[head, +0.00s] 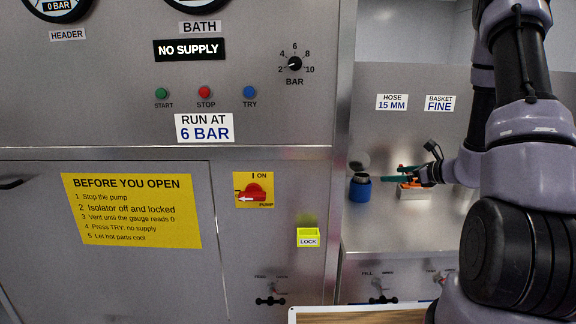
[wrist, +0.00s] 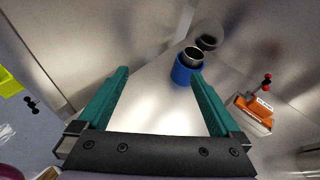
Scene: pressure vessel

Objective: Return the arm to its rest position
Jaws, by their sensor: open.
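My arm (head: 520,120) comes down the right side of the head view. It ends in my gripper (head: 402,174), which is over the steel counter at the right. In the wrist view my gripper (wrist: 160,103) has two teal fingers spread wide apart. Nothing is between them. A blue cup-like holder with a dark round top (wrist: 182,74) stands on the counter beyond the fingers. It also shows in the head view (head: 360,190), just left of my gripper and apart from it.
An orange block with a red-knobbed lever (wrist: 256,108) is on the counter at the right of the wrist view. The steel panel (head: 270,110) with gauges, knob and buttons stands left. A yellow LOCK box (head: 308,238) and valve handles (head: 271,300) stick out from the front.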

